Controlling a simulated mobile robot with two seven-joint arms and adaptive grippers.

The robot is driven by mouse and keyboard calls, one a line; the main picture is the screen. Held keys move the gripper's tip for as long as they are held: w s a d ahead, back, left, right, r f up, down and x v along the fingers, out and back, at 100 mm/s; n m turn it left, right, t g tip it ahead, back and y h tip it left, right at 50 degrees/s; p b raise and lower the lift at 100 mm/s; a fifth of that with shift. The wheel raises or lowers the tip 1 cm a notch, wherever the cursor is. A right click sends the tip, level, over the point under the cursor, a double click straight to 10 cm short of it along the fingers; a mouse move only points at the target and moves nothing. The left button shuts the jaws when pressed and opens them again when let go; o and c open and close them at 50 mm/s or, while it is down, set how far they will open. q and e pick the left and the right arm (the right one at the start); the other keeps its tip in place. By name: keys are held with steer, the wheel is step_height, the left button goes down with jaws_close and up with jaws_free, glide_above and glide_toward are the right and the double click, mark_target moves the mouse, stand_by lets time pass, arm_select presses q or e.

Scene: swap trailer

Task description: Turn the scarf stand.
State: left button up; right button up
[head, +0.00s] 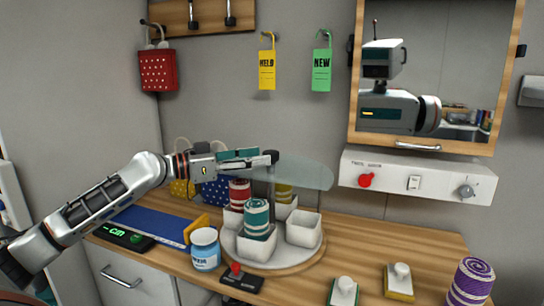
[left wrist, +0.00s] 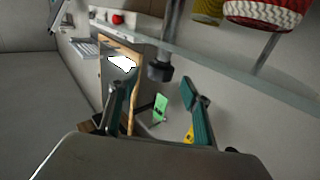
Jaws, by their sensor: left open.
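The scarf stand (head: 275,263) is a round turntable on the counter. It carries several white square cups (head: 303,230). A red rolled scarf (head: 240,192), a teal one (head: 257,217) and a yellow one (head: 283,193) stand in cups; one front-right cup looks empty. A clear pane (head: 307,173) spans above the stand around a thin post. My left gripper (head: 262,158) is at pane height beside the post, open. In the left wrist view, its teal-padded fingers (left wrist: 157,88) are apart, with a dark knob (left wrist: 160,71) near their tips; contact is unclear. My right gripper is not visible.
A blue-white jar (head: 205,249) and a red-knobbed box (head: 240,277) stand close to the stand's front left. A blue mat (head: 148,225) lies left. Green and yellow blocks and a purple scarf (head: 471,282) are at right. A mirror (head: 437,75) hangs above.

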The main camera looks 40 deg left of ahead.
mark_target(271, 152)
arm_select(q)
steer(key=shift+r+x, duration=0.2)
steer(key=shift+x, duration=0.9)
steer(key=shift+p+x, duration=0.3)
steer(key=shift+x, duration=0.95)
steer(key=shift+f, duration=0.15)
jaws_close()
